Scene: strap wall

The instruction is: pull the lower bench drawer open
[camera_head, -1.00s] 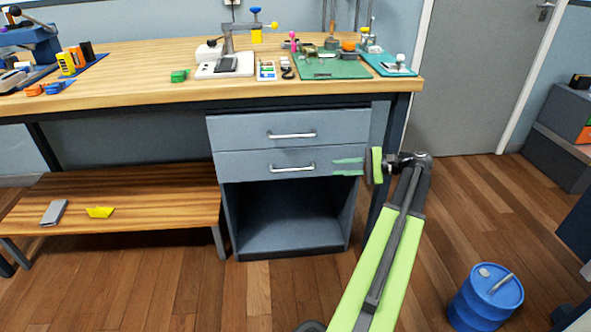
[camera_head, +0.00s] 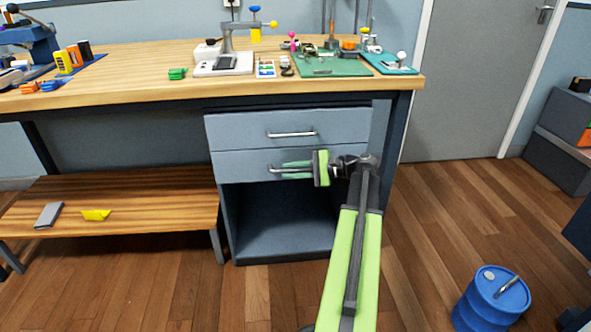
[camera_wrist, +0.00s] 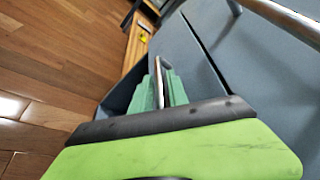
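The lower bench drawer (camera_head: 235,167) is a grey-blue front under the bench, below a matching upper drawer (camera_head: 235,129). It looks closed or nearly so. Its silver bar handle (camera_head: 272,169) is partly hidden by my gripper (camera_head: 284,169), which reaches in from the right. The gripper's green fingers are apart, one above and one below the bar. In the wrist view the lower handle (camera_wrist: 159,82) shows between the two fingers (camera_wrist: 161,92). I see no clear grip on it.
The upper handle (camera_head: 292,133) is just above, and also shows close by in the wrist view (camera_wrist: 285,18). An open cubby (camera_head: 285,215) lies below the drawers. A low wooden bench (camera_head: 140,205) stands to the left. A blue drum (camera_head: 492,300) stands on the floor at right.

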